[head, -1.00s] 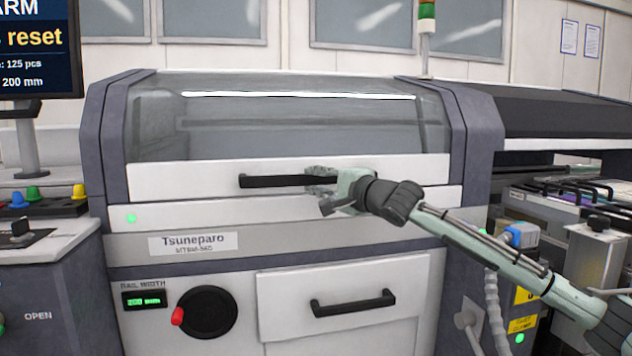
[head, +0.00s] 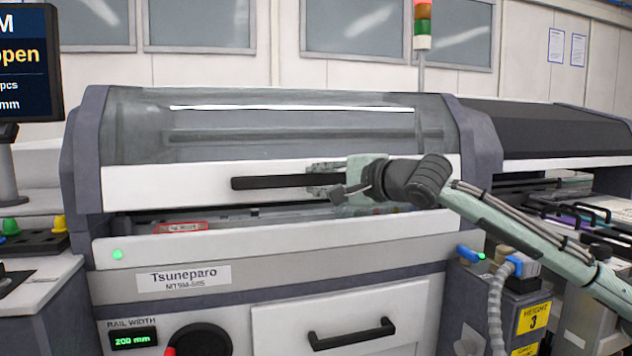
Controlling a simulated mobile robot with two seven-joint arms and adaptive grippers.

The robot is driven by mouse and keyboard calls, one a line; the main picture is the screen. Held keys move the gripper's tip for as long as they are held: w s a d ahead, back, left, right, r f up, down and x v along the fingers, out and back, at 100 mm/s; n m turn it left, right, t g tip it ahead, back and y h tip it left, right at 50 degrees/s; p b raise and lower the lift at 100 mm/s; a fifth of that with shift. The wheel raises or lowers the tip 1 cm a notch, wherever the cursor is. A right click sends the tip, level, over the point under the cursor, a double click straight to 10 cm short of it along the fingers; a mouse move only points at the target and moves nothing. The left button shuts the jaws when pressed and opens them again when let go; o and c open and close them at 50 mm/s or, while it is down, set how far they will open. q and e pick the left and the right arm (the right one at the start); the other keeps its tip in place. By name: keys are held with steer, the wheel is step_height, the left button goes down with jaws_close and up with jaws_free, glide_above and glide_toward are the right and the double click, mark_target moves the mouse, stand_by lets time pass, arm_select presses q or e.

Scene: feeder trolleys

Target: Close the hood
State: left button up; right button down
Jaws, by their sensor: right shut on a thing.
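The hood (head: 300,122) of the Tsuneparo machine is a clear curved window with a white front edge. It stands slightly raised, with a dark gap (head: 250,213) between its white edge and the white panel below. A black bar handle (head: 272,182) runs along the hood's front edge. My right gripper (head: 327,180) is shut on the right part of this handle, and its fingers partly hide the bar. My left gripper is not in view.
A screen (head: 30,60) at the upper left reads "open" in part. A signal tower (head: 423,25) stands behind the machine. A lower drawer handle (head: 352,333), a hose (head: 496,290) and a trolley with black handles (head: 585,212) lie below and right.

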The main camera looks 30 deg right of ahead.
stand_by(0.3)
steer(key=c, duration=1.3)
jaws_free()
steer(key=shift+s+d, duration=0.1)
steer(key=v, duration=0.4)
steer(key=shift+s+d, duration=0.15)
steer(key=shift+d, duration=0.2)
steer(key=shift+a+v, duration=0.15)
steer(key=shift+v, duration=1.7)
steer(key=shift+a+v, duration=0.2)
steer(key=shift+v, duration=1.6)
steer(key=shift+s, duration=0.1)
